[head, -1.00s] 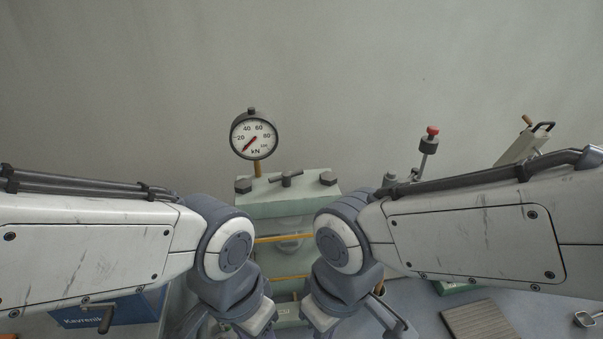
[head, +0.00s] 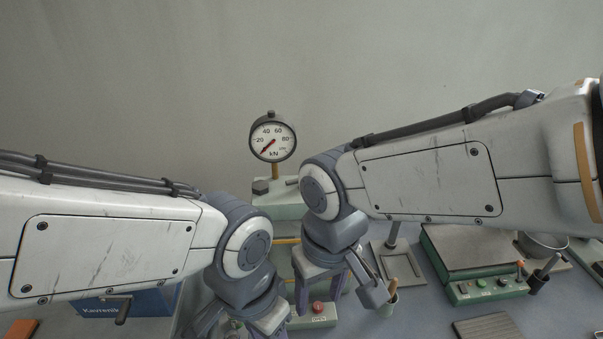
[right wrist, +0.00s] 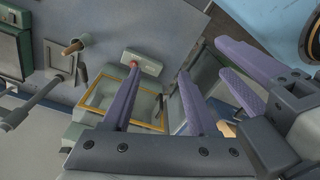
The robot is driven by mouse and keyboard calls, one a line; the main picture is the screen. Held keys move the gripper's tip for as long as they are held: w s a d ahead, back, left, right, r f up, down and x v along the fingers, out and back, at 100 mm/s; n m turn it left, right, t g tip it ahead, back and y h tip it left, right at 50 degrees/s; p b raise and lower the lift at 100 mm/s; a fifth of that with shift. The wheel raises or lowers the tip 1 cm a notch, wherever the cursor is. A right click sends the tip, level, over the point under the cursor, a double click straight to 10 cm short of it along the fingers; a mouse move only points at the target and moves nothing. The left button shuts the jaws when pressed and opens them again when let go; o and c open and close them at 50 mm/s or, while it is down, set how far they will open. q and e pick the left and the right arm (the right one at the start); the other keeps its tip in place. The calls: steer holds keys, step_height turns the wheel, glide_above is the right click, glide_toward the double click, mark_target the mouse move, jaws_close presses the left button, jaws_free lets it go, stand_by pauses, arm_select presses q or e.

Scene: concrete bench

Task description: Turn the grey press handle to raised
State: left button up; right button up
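The press (head: 285,212) stands at the back centre, a pale green body under a round dial gauge (head: 272,137). A grey bar on its top (head: 293,182) is partly covered by my right arm. I cannot tell for sure which part is the grey press handle; my arms hide much of the press. My right gripper (head: 318,300) points down in front of the press, fingers apart and seemingly empty; it also shows in the right wrist view (right wrist: 158,72). My left gripper's open fingers show at the right of that view (right wrist: 221,56). In the head view its fingertips are mostly cut off.
A button box (head: 318,312) with a red button is near the press foot. A cup (head: 388,300) with a wooden-handled tool, a grey post on a plate (head: 398,264) and a green machine (head: 485,285) stand to the right. A blue box (head: 145,303) is at left.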

steer(key=w+a+r+m+t+h+p, duration=0.1)
steer(key=w+a+r+m, duration=0.15)
steer(key=w, duration=0.45)
steer(key=w+a+r+m+h+p, duration=0.1)
steer(key=w+a+r+m, duration=0.15)
steer(key=w, duration=0.55)
steer(key=m+t+h+p, duration=0.1)
steer(key=m+t+p, duration=0.1)
steer(key=m, duration=0.6)
glide_toward(301, 179)
steer(key=p+x, duration=0.1)
steer(key=x, duration=0.1)
steer(key=p+x, duration=0.1)
steer(key=x, duration=0.2)
steer(key=p+x, duration=0.1)
steer(key=x, duration=0.2)
steer(key=shift+w+d, duration=0.2)
steer(key=shift+w, duration=0.1)
steer(key=shift+w+d+f, duration=0.1)
steer(key=shift+w+f, duration=0.05)
steer(key=shift+f, duration=0.35)
jaws_close()
